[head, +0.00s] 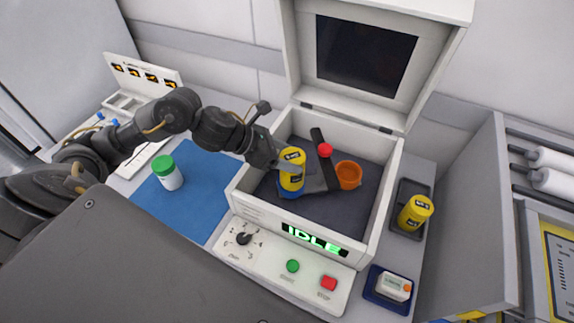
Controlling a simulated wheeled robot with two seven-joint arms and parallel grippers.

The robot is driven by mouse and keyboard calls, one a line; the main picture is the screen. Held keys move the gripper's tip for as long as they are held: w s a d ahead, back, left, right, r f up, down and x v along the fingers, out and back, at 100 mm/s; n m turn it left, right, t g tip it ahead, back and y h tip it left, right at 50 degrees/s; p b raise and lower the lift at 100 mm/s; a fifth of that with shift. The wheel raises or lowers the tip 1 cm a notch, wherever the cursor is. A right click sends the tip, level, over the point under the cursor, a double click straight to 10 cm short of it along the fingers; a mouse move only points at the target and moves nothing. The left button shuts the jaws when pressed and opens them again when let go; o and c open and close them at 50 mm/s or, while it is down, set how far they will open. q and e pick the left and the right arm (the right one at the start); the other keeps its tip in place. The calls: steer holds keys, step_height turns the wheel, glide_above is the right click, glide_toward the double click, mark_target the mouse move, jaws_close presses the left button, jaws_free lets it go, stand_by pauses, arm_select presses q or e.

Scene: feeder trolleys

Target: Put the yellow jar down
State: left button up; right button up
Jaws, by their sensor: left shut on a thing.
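A yellow jar with a blue lower part (291,178) is in my left gripper (291,167), which is shut on it. The jar is upright over the left front part of the open white box (238,208). I cannot tell whether its base touches the box floor. A second yellow jar (415,211) lies tilted or leans in a dark tray (406,233) to the right of the box. My right gripper is not in view.
An orange cup (348,175) and a red knob-like thing (325,150) are inside the box. The raised lid (440,30) stands behind. A green-capped white jar (168,173) stands on a blue mat (202,190). A control panel (262,262) reading IDLE is in front.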

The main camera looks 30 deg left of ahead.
arm_select(q)
steer(key=shift+w+a+f, duration=0.3)
steer(key=shift+w+f, duration=0.2)
steer(key=shift+f, duration=0.2)
steer(key=f, duration=0.1)
steer(key=s+f+p, duration=0.1)
steer(key=f, duration=0.1)
steer(key=shift+a, duration=0.2)
jaws_close()
steer(key=shift+d+f, duration=0.1)
steer(key=shift+f, duration=0.1)
steer(key=o, duration=0.9)
jaws_free()
steer(key=shift+f, duration=0.15)
steer(key=shift+c, duration=0.2)
steer(key=o, duration=0.5)
steer(key=shift+w+d, duration=0.15)
steer(key=shift+w, duration=0.35)
steer(key=shift+s+r, duration=0.2)
steer(key=shift+r, duration=0.1)
steer(key=b+v, duration=0.3)
steer(key=v, duration=0.9)
steer(key=shift+w, duration=0.2)
